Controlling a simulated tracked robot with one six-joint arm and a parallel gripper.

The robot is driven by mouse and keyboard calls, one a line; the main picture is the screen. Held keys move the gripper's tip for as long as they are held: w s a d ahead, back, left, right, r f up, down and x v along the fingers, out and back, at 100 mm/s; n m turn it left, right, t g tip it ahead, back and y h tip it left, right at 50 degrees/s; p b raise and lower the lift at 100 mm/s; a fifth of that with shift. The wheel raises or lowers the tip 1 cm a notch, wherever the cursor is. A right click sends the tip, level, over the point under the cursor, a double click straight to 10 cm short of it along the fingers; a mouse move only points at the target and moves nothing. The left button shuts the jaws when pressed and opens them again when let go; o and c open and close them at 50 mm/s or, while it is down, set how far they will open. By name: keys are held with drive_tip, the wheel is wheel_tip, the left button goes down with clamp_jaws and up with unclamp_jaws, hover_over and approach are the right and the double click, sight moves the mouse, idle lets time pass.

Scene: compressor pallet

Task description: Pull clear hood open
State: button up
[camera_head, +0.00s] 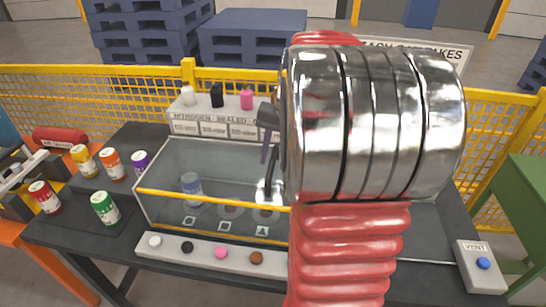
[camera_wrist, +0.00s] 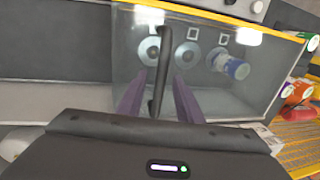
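The clear hood (camera_head: 222,164) is a see-through cover with a yellow front edge, standing over marked spots on the dark table (camera_head: 65,237); it looks down. A blue-and-white jar (camera_head: 191,183) is inside it. The hood's black handle (camera_head: 270,182) stands at its right part. My gripper (camera_head: 267,150) is at the handle, partly hidden by my arm. In the wrist view, the handle (camera_wrist: 160,75) stands between the two purple fingers of my gripper (camera_wrist: 157,92). The fingers are apart, with gaps beside the handle, so the gripper looks open around it.
Several coloured jars (camera_head: 104,208) stand left of the hood. A strip with coloured knobs (camera_head: 199,252) lies in front. A labelled shelf (camera_head: 218,124) with small bottles is behind. A vent button box (camera_head: 481,266) is at right. Yellow fencing (camera_head: 120,92) runs behind the table.

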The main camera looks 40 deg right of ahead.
clamp_jaws()
idle(0.4)
drive_tip(key=shift+a, duration=0.15)
drive_tip(key=shift+s, duration=0.1)
